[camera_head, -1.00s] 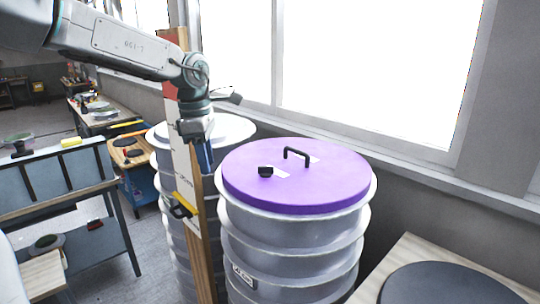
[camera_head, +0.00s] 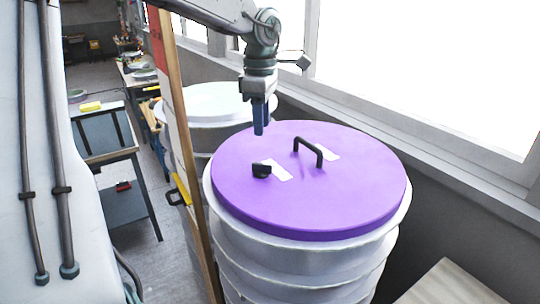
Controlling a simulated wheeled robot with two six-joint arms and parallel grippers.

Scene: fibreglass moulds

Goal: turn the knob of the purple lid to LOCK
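The purple lid (camera_head: 300,215) lies on a grey ribbed drum (camera_head: 300,270). A small black knob (camera_head: 261,171) stands on the lid left of centre, next to a white label (camera_head: 277,172) whose print is too small to read. A black bar handle (camera_head: 309,152) stands near the lid's middle, with another white label (camera_head: 324,152) beside it. My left gripper (camera_head: 261,130) points down over the far left edge of the lid, above and behind the knob, apart from it. Its fingers show edge-on, so its opening cannot be judged. My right gripper is out of view.
A second drum with a white lid (camera_head: 210,103) stands behind on the left. A tall wooden board (camera_head: 183,140) with a yellow clamp (camera_head: 182,189) stands left of the purple-lidded drum. A window wall (camera_head: 440,170) runs close along the right.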

